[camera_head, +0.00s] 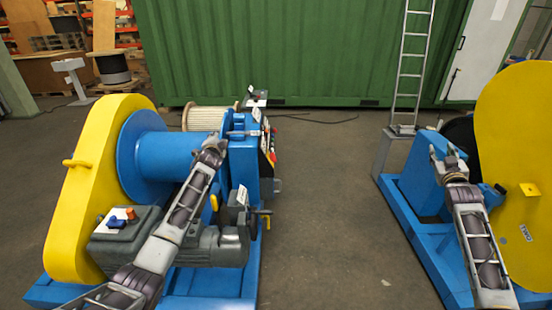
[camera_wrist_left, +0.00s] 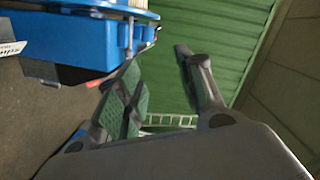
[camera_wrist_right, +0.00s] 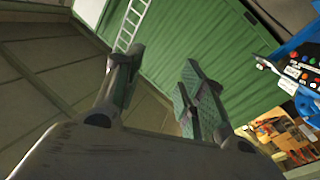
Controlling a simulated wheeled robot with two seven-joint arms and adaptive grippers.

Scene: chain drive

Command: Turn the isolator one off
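No part is clearly labelled as isolator one at this size. The left blue machine (camera_head: 157,148) has a control panel (camera_head: 267,143) with small red and green parts on its right side, seen at an angle. A small yellow-handled part (camera_head: 264,215) sits lower on that side. My left gripper (camera_head: 213,147) is at the machine's blue upper housing; the left wrist view shows its fingers (camera_wrist_left: 163,85) apart and empty. My right gripper (camera_head: 448,160) is over the right blue machine (camera_head: 415,178); its fingers (camera_wrist_right: 160,80) are apart and empty. A panel with coloured buttons (camera_wrist_right: 303,70) shows in the right wrist view.
A large yellow guard (camera_head: 518,130) stands at the right and another yellow guard (camera_head: 85,170) at the left. Bare floor (camera_head: 325,200) lies between the machines. A ladder (camera_head: 411,65) leans by the green container (camera_head: 290,50) behind.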

